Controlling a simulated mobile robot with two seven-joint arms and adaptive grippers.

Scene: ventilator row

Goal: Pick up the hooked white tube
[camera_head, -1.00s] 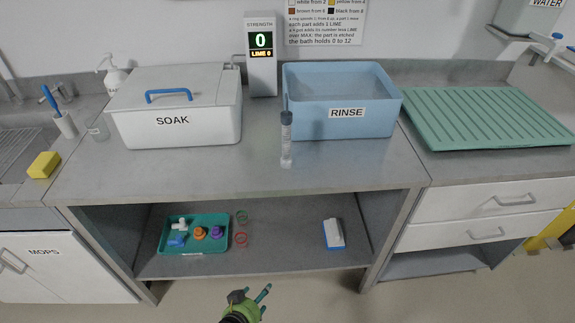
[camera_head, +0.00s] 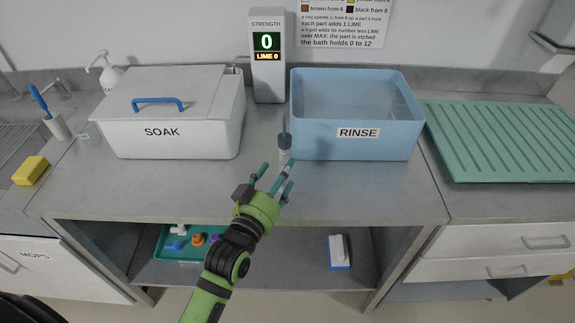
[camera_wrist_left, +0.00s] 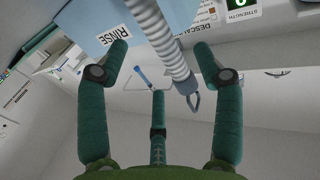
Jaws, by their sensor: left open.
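The hooked white tube (camera_head: 284,141) stands upright at the front of the counter, before the blue RINSE bin. Its grey-blue cuff and thin hook point up; its lower body is partly hidden behind my fingers in the head view. In the left wrist view the ribbed tube (camera_wrist_left: 156,35) runs down from the top edge to its cuff and wire hook, between the finger outlines. My left gripper (camera_head: 277,178) is open and empty in front of the tube; contact cannot be told. It also shows in the left wrist view (camera_wrist_left: 158,85). My right gripper is not in view.
The RINSE bin (camera_head: 400,142) is close behind the tube, the white SOAK box (camera_head: 200,142) to the left. The STRENGTH display (camera_head: 267,80) stands behind. A green drainer (camera_head: 500,145) lies right. The shelf below holds a teal tray (camera_head: 165,246) and a blue-white block (camera_head: 339,252).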

